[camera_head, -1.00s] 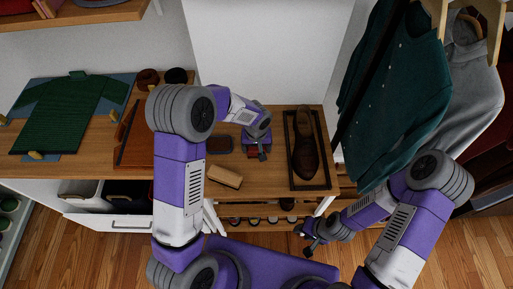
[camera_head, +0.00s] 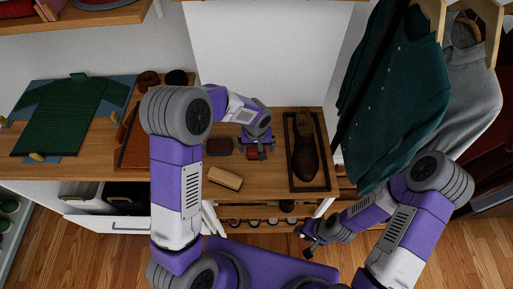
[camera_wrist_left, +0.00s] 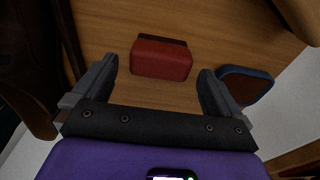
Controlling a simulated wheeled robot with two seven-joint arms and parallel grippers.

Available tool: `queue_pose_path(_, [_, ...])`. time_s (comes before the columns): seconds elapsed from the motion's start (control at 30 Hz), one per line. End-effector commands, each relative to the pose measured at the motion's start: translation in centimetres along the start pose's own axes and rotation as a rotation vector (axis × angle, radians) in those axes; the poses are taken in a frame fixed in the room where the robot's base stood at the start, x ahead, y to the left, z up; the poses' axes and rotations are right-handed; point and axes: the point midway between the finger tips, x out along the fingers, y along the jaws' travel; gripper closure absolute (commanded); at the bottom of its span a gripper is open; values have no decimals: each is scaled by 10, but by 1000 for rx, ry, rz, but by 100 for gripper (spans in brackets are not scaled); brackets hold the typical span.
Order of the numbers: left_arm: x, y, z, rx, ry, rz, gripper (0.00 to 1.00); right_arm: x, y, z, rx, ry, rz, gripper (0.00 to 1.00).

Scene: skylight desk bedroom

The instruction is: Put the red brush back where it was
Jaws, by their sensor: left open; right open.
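The red brush (camera_head: 252,154) lies on the wooden desk (camera_head: 275,180), left of the shoe tray. In the left wrist view the red brush (camera_wrist_left: 161,60) shows a red block with a dark strip along its far side. My left gripper (camera_head: 258,153) is above the desk at the brush. In its wrist view the left gripper (camera_wrist_left: 159,72) is open, with one finger on each side of the brush and a visible gap to each. My right gripper (camera_head: 307,243) is open and empty, low in front of the desk, far from the brush.
A brown shoe (camera_head: 305,150) stands in a dark tray (camera_head: 327,184) at right. A light wooden brush (camera_head: 224,178) and a dark oval item (camera_head: 219,146) lie left of the red brush. A green sweater (camera_head: 58,118) lies far left. Jackets (camera_head: 400,95) hang at right.

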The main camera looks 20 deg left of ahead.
Motion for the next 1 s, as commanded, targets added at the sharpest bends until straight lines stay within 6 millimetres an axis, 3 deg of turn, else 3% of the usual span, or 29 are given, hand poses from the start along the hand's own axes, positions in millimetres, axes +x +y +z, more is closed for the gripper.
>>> queue_pose_path(0.03, [-15,0,-1,-1,4,3,0,-4,-2,0,0,0,0,57])
queue_pose_path(0.2, [-54,1,-1,0,4,3,0,-12,-5,1,0,0,0,57])
queue_pose_path(0.4, [-87,1,0,0,2,2,0,-18,-7,1,0,0,0,57])
queue_pose_path(0.6, [-99,0,0,0,-1,1,0,-20,-8,1,0,0,0,57])
queue_pose_path(1.0, [-99,0,0,0,-1,1,0,-20,-7,1,0,0,0,57])
